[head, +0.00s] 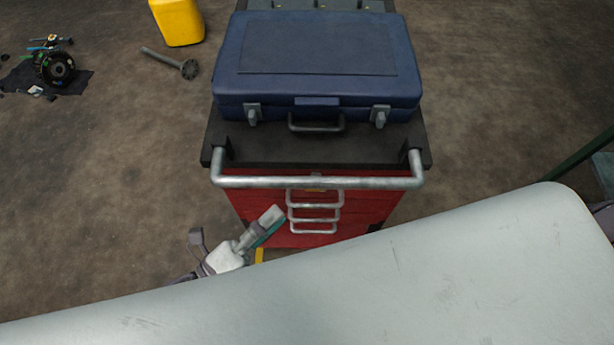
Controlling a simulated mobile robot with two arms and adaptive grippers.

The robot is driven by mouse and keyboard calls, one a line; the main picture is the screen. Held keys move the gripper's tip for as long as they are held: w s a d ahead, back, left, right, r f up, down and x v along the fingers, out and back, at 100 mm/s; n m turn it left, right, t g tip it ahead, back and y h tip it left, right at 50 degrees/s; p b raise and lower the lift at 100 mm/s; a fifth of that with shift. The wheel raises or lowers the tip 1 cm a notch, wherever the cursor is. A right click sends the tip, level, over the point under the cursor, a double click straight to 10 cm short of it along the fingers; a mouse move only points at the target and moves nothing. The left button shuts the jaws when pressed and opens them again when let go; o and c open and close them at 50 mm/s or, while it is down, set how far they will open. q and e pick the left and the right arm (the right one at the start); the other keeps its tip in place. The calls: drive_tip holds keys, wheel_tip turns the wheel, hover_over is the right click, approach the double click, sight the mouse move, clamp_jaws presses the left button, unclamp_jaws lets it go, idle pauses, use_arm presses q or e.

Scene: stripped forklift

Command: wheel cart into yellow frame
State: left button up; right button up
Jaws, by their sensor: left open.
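The red tool cart (364,212) stands upright in the middle, with a dark top, several drawer pulls and a grey metal push bar (318,183) along its near edge. My left gripper (270,222) is open, just below the left part of the bar and in front of the red drawers. I cannot tell if it touches the cart. A small yellow piece (259,255) shows beside the gripper; I cannot tell if it belongs to the yellow frame. No whole yellow frame is in view. My right gripper is out of view. A pale grey surface hides the bottom.
A closed blue case (320,60) lies on the cart top. A yellow container (179,22), a dark metal shaft (170,62) and a dark mechanical part (55,68) are on the floor at the left. A dark green bar (586,153) is at right.

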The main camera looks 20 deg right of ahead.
sight(309, 188)
use_arm(q)
drive_tip(key=p+x, duration=0.2)
drive_tip(key=x, duration=0.7)
drive_tip(key=shift+w+d, duration=0.1)
drive_tip(key=shift+w, duration=0.05)
drive_tip(key=shift+w+d, duration=0.15)
drive_tip(key=shift+d, duration=0.2)
clamp_jaws()
